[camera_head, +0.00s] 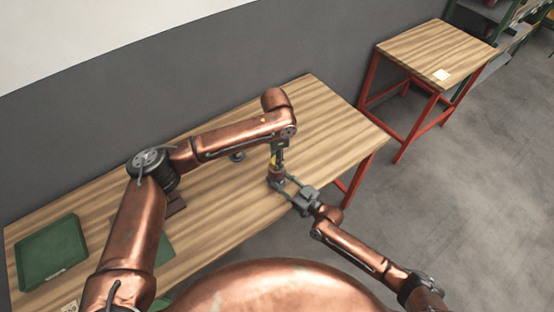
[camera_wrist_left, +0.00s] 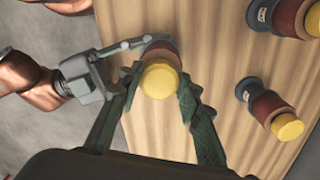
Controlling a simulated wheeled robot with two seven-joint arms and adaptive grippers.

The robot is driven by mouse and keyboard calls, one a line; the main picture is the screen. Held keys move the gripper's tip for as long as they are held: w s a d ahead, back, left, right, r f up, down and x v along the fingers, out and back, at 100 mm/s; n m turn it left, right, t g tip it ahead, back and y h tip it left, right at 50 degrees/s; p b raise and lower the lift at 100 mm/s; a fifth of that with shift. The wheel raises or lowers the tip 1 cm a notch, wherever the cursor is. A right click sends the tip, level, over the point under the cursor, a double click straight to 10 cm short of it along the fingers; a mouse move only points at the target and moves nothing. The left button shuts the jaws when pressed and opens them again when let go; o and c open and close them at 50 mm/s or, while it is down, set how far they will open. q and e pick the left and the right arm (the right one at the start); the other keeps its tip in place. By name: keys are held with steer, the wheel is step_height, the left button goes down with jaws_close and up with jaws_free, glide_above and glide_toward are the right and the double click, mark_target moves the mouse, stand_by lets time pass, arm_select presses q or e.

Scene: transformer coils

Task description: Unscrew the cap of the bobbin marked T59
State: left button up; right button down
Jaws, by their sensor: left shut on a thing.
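A bobbin (camera_wrist_left: 172,46) with a dark reddish winding and a yellow cap (camera_wrist_left: 160,80) stands upright on the wooden table (camera_head: 225,190); no marking on it can be read. My left gripper (camera_wrist_left: 161,82) points down from above, its green fingers closed on both sides of the cap. In the head view my left gripper (camera_head: 277,158) partly hides the bobbin (camera_head: 276,172). My right gripper (camera_head: 279,181) reaches in low from the right, its fingers around the lower part of the bobbin. In the left wrist view, my right gripper (camera_wrist_left: 138,54) comes in from the left.
A green tray (camera_head: 50,252) lies at the table's left end. A red-legged stool (camera_head: 430,50) stands behind right.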

arm_select(q)
steer(key=shift+r, duration=0.8)
steer(key=shift+r, duration=0.1)
steer(key=shift+r, duration=1.9)
arm_select(e)
steer(key=c, duration=1.3)
jaws_free()
